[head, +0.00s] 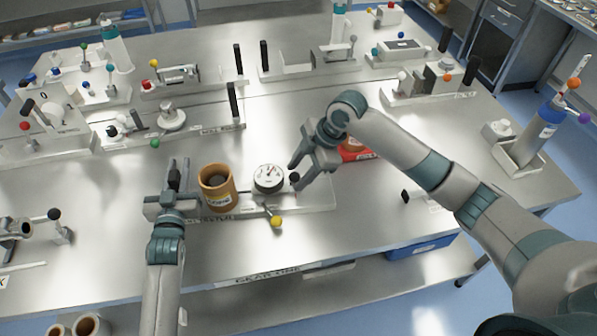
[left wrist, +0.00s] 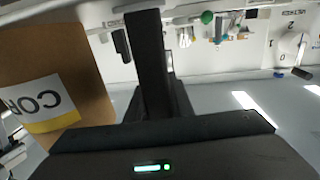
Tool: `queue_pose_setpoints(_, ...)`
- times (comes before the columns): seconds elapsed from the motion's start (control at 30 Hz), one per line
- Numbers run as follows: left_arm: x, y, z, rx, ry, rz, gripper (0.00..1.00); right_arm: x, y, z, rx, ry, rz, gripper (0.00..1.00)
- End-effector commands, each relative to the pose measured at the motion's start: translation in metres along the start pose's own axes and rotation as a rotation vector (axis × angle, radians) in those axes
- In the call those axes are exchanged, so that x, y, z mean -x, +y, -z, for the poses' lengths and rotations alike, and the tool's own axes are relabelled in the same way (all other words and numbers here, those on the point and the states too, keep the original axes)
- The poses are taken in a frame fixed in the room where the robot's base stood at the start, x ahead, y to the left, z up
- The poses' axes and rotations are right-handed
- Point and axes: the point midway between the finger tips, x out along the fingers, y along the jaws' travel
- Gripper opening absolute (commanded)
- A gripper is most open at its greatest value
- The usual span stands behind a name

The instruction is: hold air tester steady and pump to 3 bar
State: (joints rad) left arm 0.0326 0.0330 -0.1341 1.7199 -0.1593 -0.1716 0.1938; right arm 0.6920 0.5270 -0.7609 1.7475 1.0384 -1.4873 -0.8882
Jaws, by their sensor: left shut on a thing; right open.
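The air tester is a pale base plate (head: 318,197) with a round white dial gauge (head: 269,177) and a brown core (head: 217,187) standing on it. Its red needle shows, but the reading is too small to tell. A yellow-knobbed lever (head: 276,221) sticks out in front of the gauge. A black knob (head: 294,177) is right of the gauge. My left gripper (head: 174,182) is at the plate's left end, shut on a dark upright handle, mostly hidden by the fingers. The core also fills the left of the left wrist view (left wrist: 55,75). My right gripper (head: 298,171) is open beside the black knob.
A red object (head: 355,150) lies partly behind my right gripper. Fixtures with knobs and black posts (head: 236,103) stand behind. A bottle in a stand (head: 523,150) is at the right. A blue bin (head: 420,246) sits below the front edge. Bare metal table lies right of the tester.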

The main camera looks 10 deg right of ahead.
Motion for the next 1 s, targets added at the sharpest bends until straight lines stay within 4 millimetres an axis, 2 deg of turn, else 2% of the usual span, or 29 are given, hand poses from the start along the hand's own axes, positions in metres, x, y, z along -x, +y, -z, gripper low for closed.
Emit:
queue_pose_setpoints(0.03, 0.003, 0.0, -0.013, 0.0, -0.026, 0.001, 0.0, -0.002, 0.0, 0.0, 0.0, 0.0, 0.0, 0.43)
queue_pose_setpoints(0.27, 0.003, 0.0, -0.013, 0.0, -0.026, 0.001, 0.0, -0.003, 0.0, 0.0, 0.0, 0.0, 0.0, 0.43)
queue_pose_setpoints(0.3, 0.003, 0.0, -0.013, 0.0, -0.026, 0.001, 0.0, -0.003, 0.0, 0.0, 0.0, 0.0, 0.0, 0.38)
queue_pose_setpoints(0.47, 0.003, 0.0, -0.013, 0.0, -0.026, 0.001, 0.0, -0.003, -0.001, 0.0, 0.0, 0.0, 0.001, 0.0)
queue_pose_setpoints(0.63, 0.003, 0.0, -0.013, 0.0, -0.026, 0.002, 0.0, -0.002, -0.001, -0.002, -0.001, 0.0, 0.002, 0.0)
queue_pose_setpoints(0.73, 0.003, -0.001, -0.013, 0.0, -0.026, 0.002, 0.0, 0.001, -0.003, -0.01, -0.002, -0.001, 0.004, 0.0)
queue_pose_setpoints(1.0, 0.003, -0.002, -0.013, 0.0, -0.026, 0.003, 0.0, 0.019, -0.012, -0.05, -0.003, -0.004, 0.006, 0.0)
